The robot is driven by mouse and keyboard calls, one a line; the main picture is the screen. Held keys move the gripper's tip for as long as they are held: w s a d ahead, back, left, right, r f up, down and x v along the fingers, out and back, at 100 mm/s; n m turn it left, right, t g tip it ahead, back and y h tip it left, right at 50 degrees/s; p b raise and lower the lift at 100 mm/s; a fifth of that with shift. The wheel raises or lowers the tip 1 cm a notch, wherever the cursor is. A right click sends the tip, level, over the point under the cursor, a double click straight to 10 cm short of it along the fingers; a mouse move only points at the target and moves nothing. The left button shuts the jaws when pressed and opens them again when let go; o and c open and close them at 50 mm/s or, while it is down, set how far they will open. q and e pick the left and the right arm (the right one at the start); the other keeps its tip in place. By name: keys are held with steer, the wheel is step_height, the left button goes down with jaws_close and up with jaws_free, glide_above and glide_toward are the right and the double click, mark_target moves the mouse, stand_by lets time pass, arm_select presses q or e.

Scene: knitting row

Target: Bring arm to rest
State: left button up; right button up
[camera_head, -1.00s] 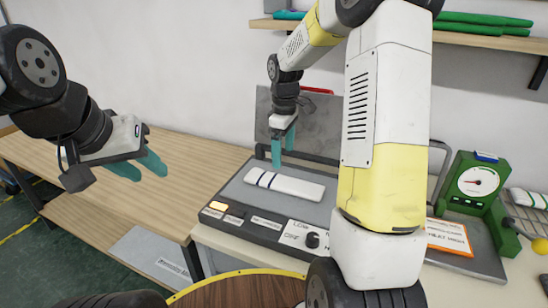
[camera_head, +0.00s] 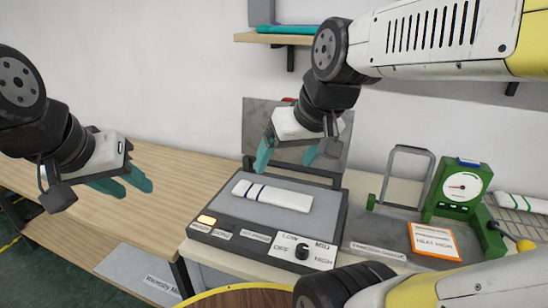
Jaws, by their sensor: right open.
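My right gripper (camera_head: 286,158) is open, with teal fingers, and hangs in the air above the back of the grey press bed. It holds nothing. A folded white cloth with dark blue stripes (camera_head: 285,197) lies flat on the press bed below and apart from the fingers. My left gripper (camera_head: 122,184) hangs over the wooden table at the left. Its two teal fingers are apart and nothing shows between them.
The press (camera_head: 322,222) has its grey upper plate (camera_head: 257,129) raised, and a knob on its front panel. To the right stand a green gauge device (camera_head: 462,187) and an orange-edged card (camera_head: 433,240). The wooden table (camera_head: 150,220) is clear. A shelf (camera_head: 290,39) is on the wall.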

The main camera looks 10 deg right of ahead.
steer(key=shift+s+a+f+m+t, duration=0.15)
steer(key=shift+s+m+t, duration=0.2)
steer(key=shift+s, duration=0.5)
